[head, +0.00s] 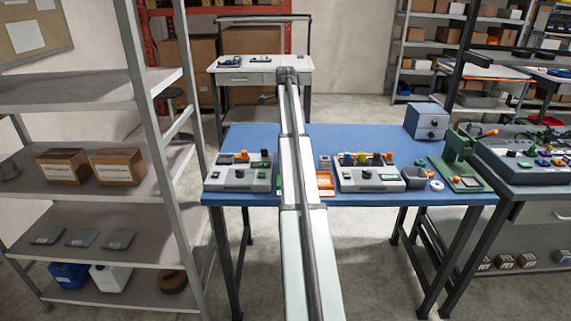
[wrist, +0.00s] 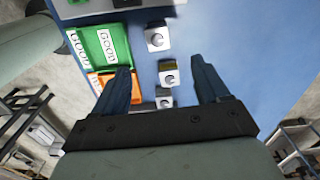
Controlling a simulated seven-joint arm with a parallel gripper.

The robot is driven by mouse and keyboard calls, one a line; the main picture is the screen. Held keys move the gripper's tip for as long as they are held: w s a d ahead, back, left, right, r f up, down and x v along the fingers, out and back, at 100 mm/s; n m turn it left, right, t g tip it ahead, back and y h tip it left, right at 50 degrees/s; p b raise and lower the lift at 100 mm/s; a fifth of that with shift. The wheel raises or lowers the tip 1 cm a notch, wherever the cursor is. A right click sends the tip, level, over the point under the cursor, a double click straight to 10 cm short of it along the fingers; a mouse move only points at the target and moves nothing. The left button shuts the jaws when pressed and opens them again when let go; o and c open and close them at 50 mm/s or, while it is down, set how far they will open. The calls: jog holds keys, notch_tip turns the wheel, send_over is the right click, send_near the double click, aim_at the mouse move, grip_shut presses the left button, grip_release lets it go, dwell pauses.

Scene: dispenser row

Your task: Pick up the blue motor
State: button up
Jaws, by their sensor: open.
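I cannot pick out a blue motor with certainty in either view. My gripper (wrist: 161,70) is open in the wrist view, with its two dark fingers apart and nothing held between them. Below it is the blue tabletop (wrist: 235,45). A white block with a round grey face (wrist: 158,38) lies just beyond the fingertips. A similar block with an olive top (wrist: 168,77) shows between the fingers, and another shows lower, close to the palm. In the head view my arm crosses the blue table and hides part of it; the gripper's fingers cannot be made out there.
On the blue table stand two grey dispenser units (head: 240,174) (head: 372,179), a grey bin (head: 415,178) and a green press (head: 460,160). Shelving (head: 90,170) stands left.

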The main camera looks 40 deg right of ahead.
notch_tip(320, 180, down, 13)
jog(key=shift+s+a+r, duration=0.1)
jog(key=shift+a+r, duration=0.05)
dwell(0.5)
jog(key=shift+c, duration=0.2)
jog(key=c, duration=1.2)
